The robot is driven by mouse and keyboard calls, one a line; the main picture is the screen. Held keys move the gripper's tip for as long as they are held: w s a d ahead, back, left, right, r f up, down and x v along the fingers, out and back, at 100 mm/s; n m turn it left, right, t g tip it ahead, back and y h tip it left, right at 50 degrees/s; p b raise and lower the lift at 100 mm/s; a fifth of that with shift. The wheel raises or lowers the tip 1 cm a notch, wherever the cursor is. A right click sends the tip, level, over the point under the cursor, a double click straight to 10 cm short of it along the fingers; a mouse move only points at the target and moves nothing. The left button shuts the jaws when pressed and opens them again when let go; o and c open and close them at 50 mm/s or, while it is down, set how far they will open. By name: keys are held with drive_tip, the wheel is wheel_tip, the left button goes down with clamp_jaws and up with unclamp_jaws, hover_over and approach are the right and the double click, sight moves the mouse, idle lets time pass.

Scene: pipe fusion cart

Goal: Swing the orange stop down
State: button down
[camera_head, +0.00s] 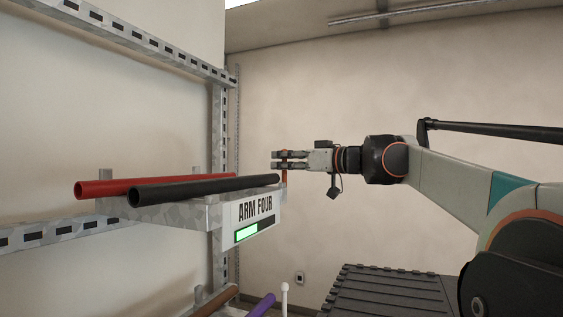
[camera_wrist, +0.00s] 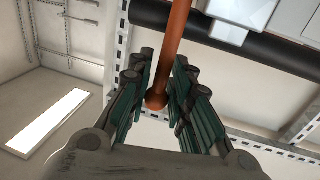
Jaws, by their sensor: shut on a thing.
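The orange stop (camera_head: 284,172) is a thin upright rod at the near end of the arm marked ARM FOUR (camera_head: 258,212). In the wrist view the stop (camera_wrist: 175,40) runs from the top edge down to a rounded tip between the fingers. My gripper (camera_head: 280,160) is shut on the stop near its upper end, coming from the right. In the wrist view my gripper (camera_wrist: 160,95) has its two green-padded fingers on either side of the rod. The stop's lower end is partly hidden by the arm's end plate.
A red pipe (camera_head: 150,186) and a black pipe (camera_head: 205,188) lie on the arm beside the stop. A dark ribbed case (camera_head: 385,290) stands below right. The air right of the arm's end is otherwise free.

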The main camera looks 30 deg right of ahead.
drive_tip(key=shift+w, duration=0.1)
idle(0.3)
drive_tip(key=w+d+f+m+g+p, duration=0.1)
drive_tip(key=w+d+f+m, duration=0.1)
drive_tip(key=m, duration=0.6)
drive_tip(key=w+d+f+m+g+y+p, duration=0.1)
drive_tip(key=w+d+f+m+g, duration=0.1)
drive_tip(key=f+m, duration=0.5)
drive_tip(key=shift+w+d+m+g+y+p, duration=0.35)
drive_tip(key=shift+w+d, duration=0.35)
drive_tip(key=shift+d, duration=0.7)
drive_tip(key=shift+f, duration=0.1)
drive_tip(key=c, duration=1.7)
unclamp_jaws()
drive_tip(key=shift+s, duration=0.1)
drive_tip(key=shift+o, duration=0.2)
drive_tip(key=shift+s+d, duration=0.1)
drive_tip(key=shift+d, duration=0.1)
drive_tip(key=shift+a, duration=0.1)
